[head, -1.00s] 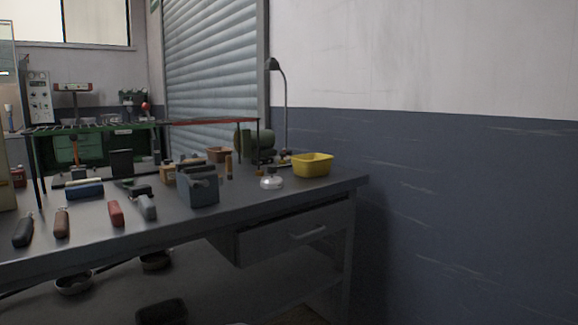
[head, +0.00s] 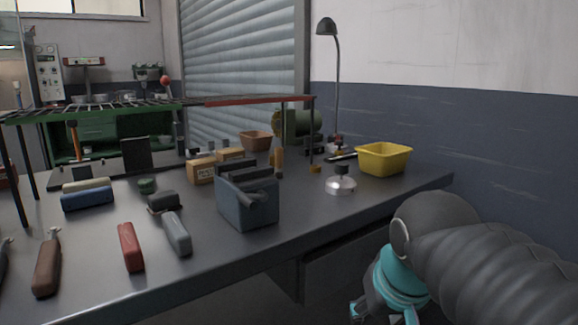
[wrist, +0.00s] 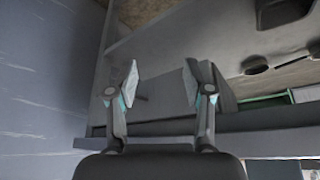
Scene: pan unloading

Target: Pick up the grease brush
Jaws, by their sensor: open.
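I cannot tell for certain which thing is the grease brush. A small upright piece with an orange-brown handle (head: 278,160) stands behind the grey-blue tool box (head: 248,205), and a thin dark item (head: 341,157) lies left of the yellow tub; either is too small to identify. My gripper (head: 384,312) hangs at the lower right of the head view, in front of the bench and below its top. It is open and empty. In the wrist view its two fingers (wrist: 160,88) are spread apart, with no brush seen between them.
The yellow tub (head: 384,159) and a metal oil can (head: 341,181) stand near the bench's right end. Red (head: 131,247), grey (head: 176,234) and brown (head: 47,264) handled items lie at the front left. A rack (head: 245,100) spans the back. A lamp (head: 337,85) stands behind.

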